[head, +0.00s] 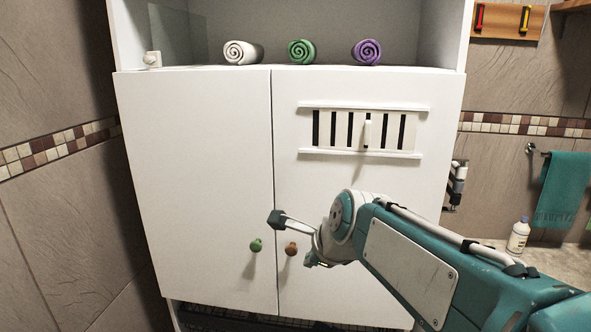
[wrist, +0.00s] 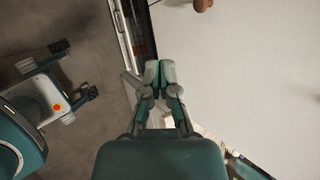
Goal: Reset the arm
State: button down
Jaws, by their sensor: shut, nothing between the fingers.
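My gripper (head: 277,218) is in front of the white cabinet (head: 200,150), at the end of my teal arm, which reaches in from the lower right. In the wrist view its two fingertips (wrist: 160,72) are together with nothing between them. In the head view it appears just above the green knob (head: 256,245) and the brown knob (head: 291,248) on the two closed doors. The wrist view shows a brown knob (wrist: 202,4) at the top edge, apart from the fingers.
A slatted panel with a white handle (head: 367,134) is on the right door. White (head: 243,52), green (head: 301,51) and purple (head: 366,51) rolled towels lie on the shelf above. A teal towel (head: 565,188) hangs at right, near a white bottle (head: 518,235).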

jog(key=s+d+f+n+h, duration=0.1)
jog(key=s+d+f+n, duration=0.1)
jog(key=s+d+n, duration=0.2)
jog(key=s+d+f+n+h, duration=0.1)
jog(key=s+d+f+n, duration=0.2)
jog(key=s+n, duration=0.6)
jog(key=s+d+f+n+g+h, duration=0.1)
jog(key=s+d+f+n, duration=0.1)
jog(key=s+d+n, duration=0.3)
jog(key=s+n, duration=0.2)
jog(key=s, duration=0.1)
jog(key=shift+d+f+h, duration=0.15)
jog(key=shift+f+h, duration=0.15)
jog(key=shift+f, duration=0.05)
jog(key=shift+w+r, duration=0.1)
jog(key=shift+w, duration=0.05)
